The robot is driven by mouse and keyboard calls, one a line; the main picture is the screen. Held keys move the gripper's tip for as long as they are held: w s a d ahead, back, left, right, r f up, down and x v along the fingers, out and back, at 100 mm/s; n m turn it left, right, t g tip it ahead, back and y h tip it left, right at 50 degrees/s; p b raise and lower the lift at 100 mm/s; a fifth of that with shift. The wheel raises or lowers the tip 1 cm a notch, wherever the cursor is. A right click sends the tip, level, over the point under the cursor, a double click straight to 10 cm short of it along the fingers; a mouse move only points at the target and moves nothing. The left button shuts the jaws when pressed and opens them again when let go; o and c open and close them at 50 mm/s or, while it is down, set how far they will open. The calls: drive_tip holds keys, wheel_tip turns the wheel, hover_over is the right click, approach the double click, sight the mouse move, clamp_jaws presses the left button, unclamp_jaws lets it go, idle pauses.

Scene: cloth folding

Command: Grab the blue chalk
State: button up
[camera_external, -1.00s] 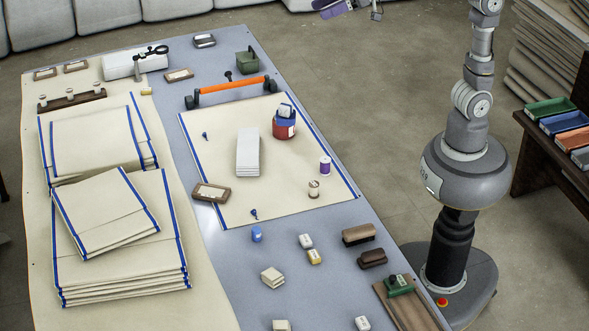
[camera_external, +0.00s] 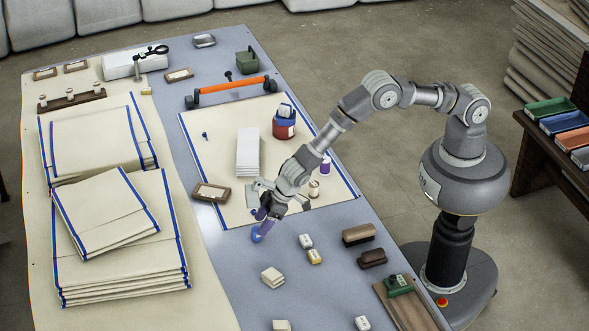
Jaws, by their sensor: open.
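The blue chalk (camera_external: 256,236) is a small blue piece on the grey table, just below the lower edge of the cream cloth with blue borders. My gripper (camera_external: 260,223) is directly above it, pointing down, with its fingertips at or very near the chalk's top. The jaws are open. The fingers partly cover the chalk, and I cannot tell whether they touch it or stand around it.
White and yellow blocks (camera_external: 306,241) and brown brushes (camera_external: 358,235) lie to the right. A cream block (camera_external: 272,277) lies below. A brown framed piece (camera_external: 211,192) sits to the left. A red pot (camera_external: 284,126) stands on the cloth. Folded cloth stacks (camera_external: 118,240) fill the left.

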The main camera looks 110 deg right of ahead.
sight(257, 229)
drive_tip(key=b+x, duration=0.1)
drive_tip(key=x, duration=0.3)
drive_tip(key=shift+w+d+f+b, duration=0.1)
drive_tip(key=shift+w+f+b, duration=0.1)
drive_tip(key=shift+b, duration=0.2)
drive_tip(key=shift+r, duration=0.1)
drive_tip(key=c, duration=1.1)
drive_tip(key=shift+r, duration=0.1)
